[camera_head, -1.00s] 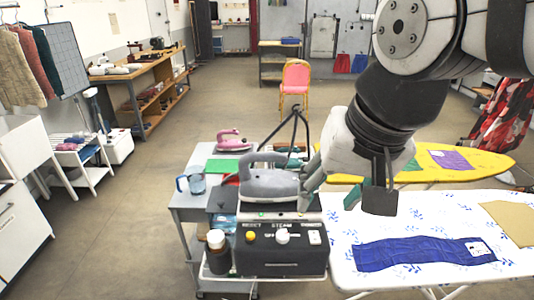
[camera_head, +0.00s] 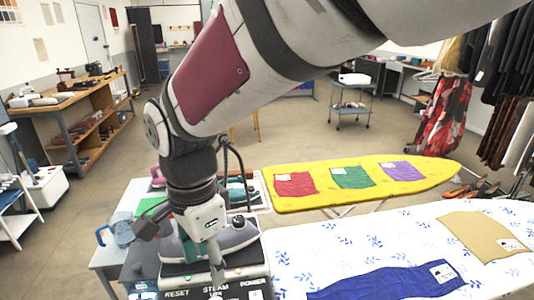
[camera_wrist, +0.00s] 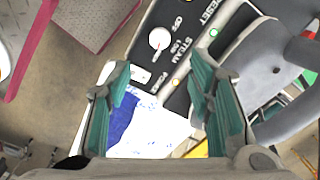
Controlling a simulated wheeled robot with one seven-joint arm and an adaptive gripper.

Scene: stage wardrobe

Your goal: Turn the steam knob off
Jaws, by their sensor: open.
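The steam knob (camera_wrist: 158,38) is a round white dial with a small reddish mark on the dark control box (camera_wrist: 140,55). In the wrist view, "OFF" and "STEAM" are printed beside it; I cannot tell its exact setting. My gripper (camera_wrist: 162,78) is open, with teal fingers on either side of the picture. The knob lies ahead of the gap between them, and nothing is held. In the head view my gripper (camera_head: 216,280) points down over the box's label strip (camera_head: 180,293) and hides the knob.
A grey iron (camera_head: 235,236) stands on the box, close to my gripper. A blue jug (camera_head: 122,232) is to the left on the cart. A white patterned ironing board (camera_head: 300,250) with blue cloth (camera_head: 390,284) is to the right, and a yellow board (camera_head: 325,198) lies behind.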

